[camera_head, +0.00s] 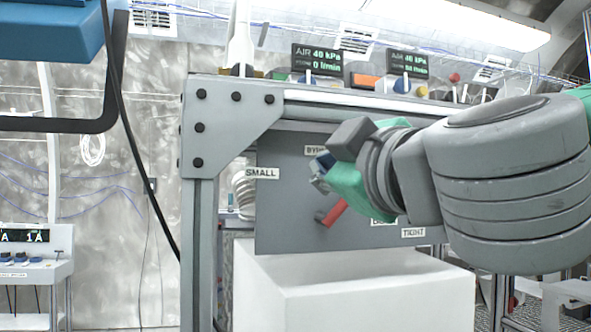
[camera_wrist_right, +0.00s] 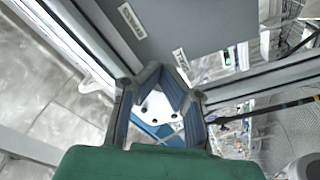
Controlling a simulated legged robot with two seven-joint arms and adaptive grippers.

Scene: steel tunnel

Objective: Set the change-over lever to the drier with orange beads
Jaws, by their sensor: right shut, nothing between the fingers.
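A grey panel (camera_head: 290,225) hangs under the bench top. A red lever handle (camera_head: 336,211) sticks out from it, slanting up to the right, its upper end close to my right gripper and forearm in the picture. The labels SMALL (camera_head: 262,174) and TIGHT (camera_head: 413,233) show on the panel; two others are partly hidden by my arm. My right gripper (camera_head: 321,172) is shut and empty in front of the panel, above the lever. I cannot tell if it touches the lever. In the wrist view the fingers (camera_wrist_right: 160,100) point past the panel edge. I cannot make out driers or beads. My left gripper is not in view.
Two air displays (camera_head: 317,60) (camera_head: 407,64) and an orange block (camera_head: 366,80) stand on the bench top. A grey bench leg (camera_head: 199,250) rises left of the panel. A white box (camera_head: 370,290) stands below it. A black cable (camera_head: 135,150) hangs at the left.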

